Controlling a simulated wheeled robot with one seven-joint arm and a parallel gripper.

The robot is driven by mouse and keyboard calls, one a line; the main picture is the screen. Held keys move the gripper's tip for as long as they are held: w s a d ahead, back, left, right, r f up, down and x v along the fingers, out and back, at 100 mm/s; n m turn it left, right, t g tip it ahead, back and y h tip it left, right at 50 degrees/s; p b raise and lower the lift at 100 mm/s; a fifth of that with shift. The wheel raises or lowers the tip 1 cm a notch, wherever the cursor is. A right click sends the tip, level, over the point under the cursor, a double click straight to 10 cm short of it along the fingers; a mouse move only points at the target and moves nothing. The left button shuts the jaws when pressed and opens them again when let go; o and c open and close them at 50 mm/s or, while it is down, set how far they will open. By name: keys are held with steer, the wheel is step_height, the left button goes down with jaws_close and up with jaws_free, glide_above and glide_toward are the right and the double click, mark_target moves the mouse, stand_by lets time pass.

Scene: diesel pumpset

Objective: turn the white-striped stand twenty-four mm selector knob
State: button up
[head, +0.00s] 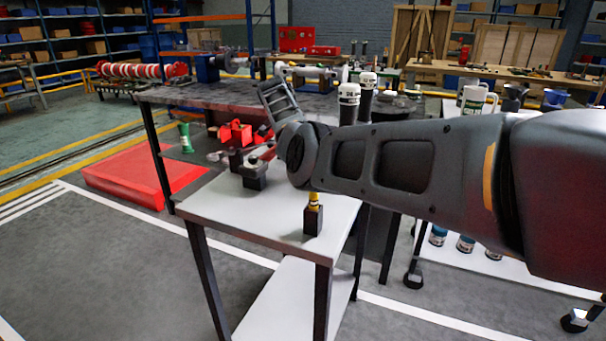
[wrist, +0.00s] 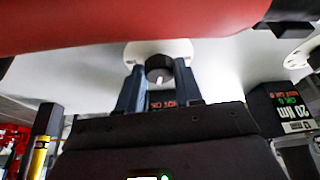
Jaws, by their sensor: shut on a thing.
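In the wrist view, the selector knob (wrist: 158,65) is a dark round knob with a short white stripe on its face. It sits in front of a pale round plate (wrist: 184,48). My gripper (wrist: 160,76) has one finger on each side of the knob and is shut on it. A dark panel with red lettering (wrist: 162,105) shows between the fingers. In the head view, my wrist is over the small white-topped table (head: 215,205), beside a dark block (head: 254,178). The knob and fingertips cannot be made out there.
A dark holder (head: 313,220) with a yellow tool stands near the table's front corner. In the wrist view, a block marked "20 Nm" (wrist: 290,108) is at right and a large red shape (wrist: 130,22) spans the top. A dark workbench (head: 215,97) stands behind.

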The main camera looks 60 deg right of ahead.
steer(key=shift+m+y+b, duration=0.3)
steer(key=shift+m+b, duration=0.35)
steer(key=shift+m, duration=0.05)
steer(key=o, duration=1)
steer(key=shift+o, duration=0.2)
steer(key=v, duration=0.7)
steer(key=shift+w+r, duration=0.2)
steer(key=shift+r, duration=0.15)
